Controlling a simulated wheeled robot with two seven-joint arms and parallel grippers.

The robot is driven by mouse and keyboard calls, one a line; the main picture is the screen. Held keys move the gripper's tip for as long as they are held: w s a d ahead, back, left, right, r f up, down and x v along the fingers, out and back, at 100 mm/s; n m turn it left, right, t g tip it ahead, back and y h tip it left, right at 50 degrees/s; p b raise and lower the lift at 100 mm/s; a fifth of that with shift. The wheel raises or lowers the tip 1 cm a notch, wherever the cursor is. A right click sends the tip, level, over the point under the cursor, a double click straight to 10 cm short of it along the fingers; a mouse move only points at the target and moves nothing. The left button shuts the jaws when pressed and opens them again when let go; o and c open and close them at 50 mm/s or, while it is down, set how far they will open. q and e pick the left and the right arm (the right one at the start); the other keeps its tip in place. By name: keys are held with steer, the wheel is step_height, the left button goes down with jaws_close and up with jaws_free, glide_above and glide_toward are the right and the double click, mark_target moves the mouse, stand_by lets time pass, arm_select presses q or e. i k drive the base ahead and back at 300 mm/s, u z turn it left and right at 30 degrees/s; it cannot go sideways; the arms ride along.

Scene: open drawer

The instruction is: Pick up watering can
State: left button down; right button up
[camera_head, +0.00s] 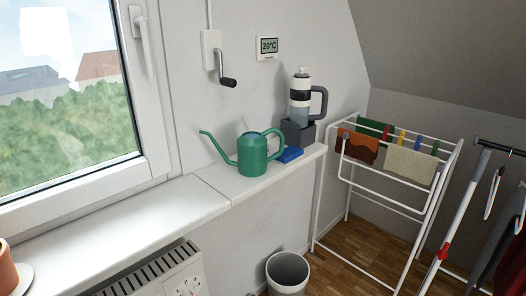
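A green watering can (252,158) stands upright on the white window sill (215,207). Its long thin spout points left and its looped handle is on the right. Neither of my grippers shows in the head view, so nothing is seen touching the can.
A blue item (290,155) lies right of the can. Behind it, a bottle with a dark handle (300,98) stands on a dark grey block (297,133). A crank (227,81) hangs on the wall above. A bin (287,272), radiator (165,277) and drying rack (400,165) stand below and right.

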mark_target(252, 160)
steer(key=z, duration=1.85)
steer(key=i, duration=2.2)
steer(key=u, duration=0.05)
